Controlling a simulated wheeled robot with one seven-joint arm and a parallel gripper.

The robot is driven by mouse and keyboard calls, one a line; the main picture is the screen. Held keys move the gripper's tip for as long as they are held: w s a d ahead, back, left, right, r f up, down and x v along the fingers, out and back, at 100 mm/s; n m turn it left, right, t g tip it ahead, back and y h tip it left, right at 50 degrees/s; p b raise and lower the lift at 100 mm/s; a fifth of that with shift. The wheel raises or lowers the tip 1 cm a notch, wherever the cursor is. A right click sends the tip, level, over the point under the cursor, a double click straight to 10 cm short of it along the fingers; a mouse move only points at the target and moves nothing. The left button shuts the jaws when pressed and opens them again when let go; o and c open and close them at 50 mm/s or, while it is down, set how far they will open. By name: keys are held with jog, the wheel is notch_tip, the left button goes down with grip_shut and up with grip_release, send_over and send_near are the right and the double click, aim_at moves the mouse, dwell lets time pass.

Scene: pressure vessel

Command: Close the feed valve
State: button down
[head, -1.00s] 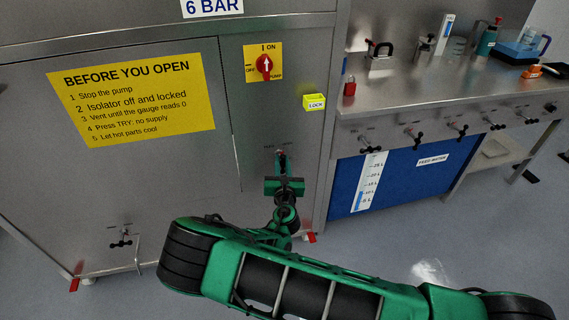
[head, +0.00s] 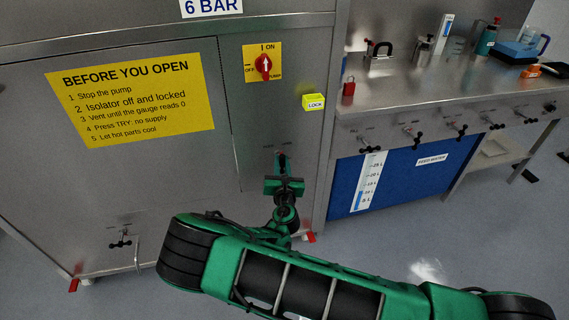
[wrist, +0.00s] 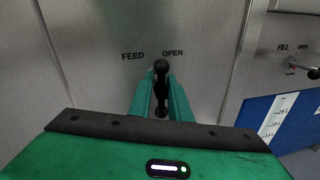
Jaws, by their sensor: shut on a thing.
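The feed valve (wrist: 162,67) has a black handle on the steel cabinet front, under the labels FEED and OPEN in the wrist view. My gripper (wrist: 161,98) is shut on this handle, with one green finger on each side of it. The handle's upper knob shows above the fingertips and its lower end shows between them. In the head view my gripper (head: 283,172) is at the lower right of the cabinet front, and it hides most of the valve.
Another black valve handle (head: 122,240) is at the lower left of the cabinet. A steel bench (head: 440,85) with several black valves stands to the right.

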jog(key=shift+w+d, duration=0.1)
jog(key=shift+d, duration=0.5)
jog(key=c, duration=1.8)
grip_release()
jog(key=shift+a, duration=0.15)
jog(key=shift+a, duration=0.15)
jog(key=s, duration=0.7)
jog(key=s+d, duration=0.1)
jog(key=s, duration=0.2)
jog(key=shift+s+r, duration=0.15)
jog(key=shift+s, duration=0.2)
